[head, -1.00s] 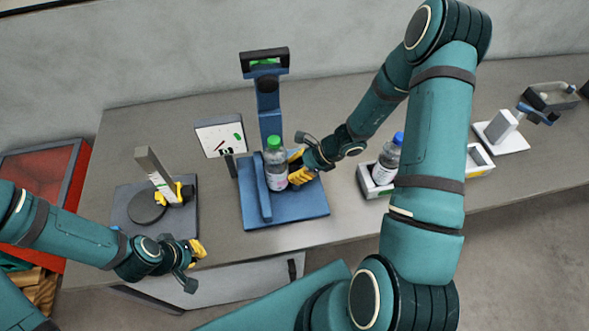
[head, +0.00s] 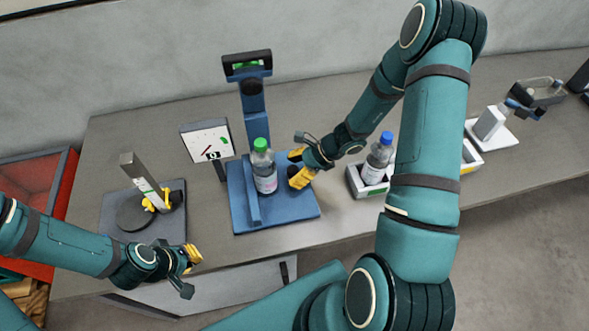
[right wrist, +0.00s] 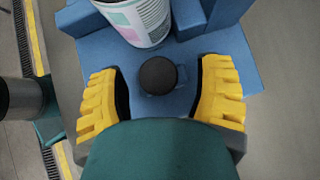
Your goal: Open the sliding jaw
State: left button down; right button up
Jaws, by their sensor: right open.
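A blue fixture with a flat base (head: 290,211) and an upright blue plate (head: 253,192) stands on the bench. A clear bottle with a green cap (head: 264,172) stands upright on it, right of the plate. The bottle also shows at the top of the right wrist view (right wrist: 142,18). My right gripper (head: 298,168) is right of the bottle, apart from it. Its yellow fingers are open, one on each side of a round black knob (right wrist: 157,75), with gaps. Which part is the sliding jaw is unclear. My left gripper (head: 190,258) hangs at the bench's front edge; its opening is unclear.
A small screen (head: 206,142) and a blue column (head: 252,103) stand behind the fixture. A grey stand with a black disc (head: 134,213) is at left. A blue-capped bottle (head: 378,160) stands in a tray (head: 357,186) at right, near my right arm.

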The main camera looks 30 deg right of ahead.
jog(key=v, duration=1.2)
jog(key=shift+w+d, duration=0.1)
pick_arm(q)
jog(key=shift+s, duration=0.1)
pick_arm(e)
jog(key=shift+f, duration=0.1)
